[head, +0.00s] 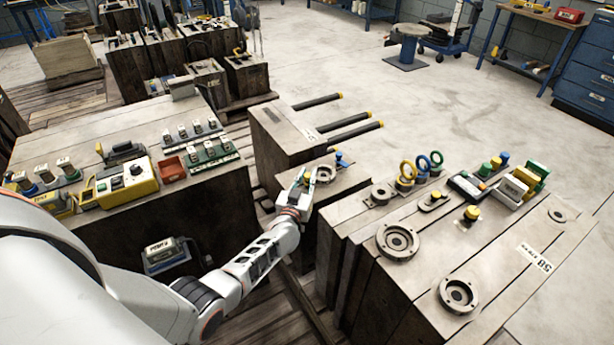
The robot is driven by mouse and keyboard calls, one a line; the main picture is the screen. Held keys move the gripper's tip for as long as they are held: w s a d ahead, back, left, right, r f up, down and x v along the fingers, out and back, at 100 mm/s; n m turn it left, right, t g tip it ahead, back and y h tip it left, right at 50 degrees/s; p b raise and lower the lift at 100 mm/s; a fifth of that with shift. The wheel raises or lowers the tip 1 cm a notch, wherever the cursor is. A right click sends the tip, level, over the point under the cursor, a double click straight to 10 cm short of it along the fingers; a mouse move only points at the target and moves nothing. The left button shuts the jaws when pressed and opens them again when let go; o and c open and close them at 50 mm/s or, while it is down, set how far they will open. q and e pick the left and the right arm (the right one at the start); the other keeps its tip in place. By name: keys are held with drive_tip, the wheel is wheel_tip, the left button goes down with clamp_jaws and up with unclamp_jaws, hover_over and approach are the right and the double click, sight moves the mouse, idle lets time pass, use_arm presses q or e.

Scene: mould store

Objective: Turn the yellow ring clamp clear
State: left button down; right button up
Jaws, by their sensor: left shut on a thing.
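My left gripper (303,184) reaches in over a narrow dark-sided block (345,184) in the middle of the head view. It is shut on a small yellow part, which looks like the yellow ring clamp (306,177); the fingers hide most of it. A round metal ring (325,174) lies on the block's top just right of the fingertips. A small blue knob with a yellow base (339,160) stands behind that ring. My right gripper is not in view.
On the large mould to the right stand a yellow ring (407,171), blue and green rings, and metal flanges (397,241). Dark rods with yellow ends (350,132) stick out behind the gripper. A mould with clamps and a yellow box (127,185) is on the left.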

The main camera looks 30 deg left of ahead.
use_arm(q)
drive_tip(key=shift+f, duration=0.1)
drive_tip(key=c, duration=1.9)
unclamp_jaws()
drive_tip(key=v, duration=1.2)
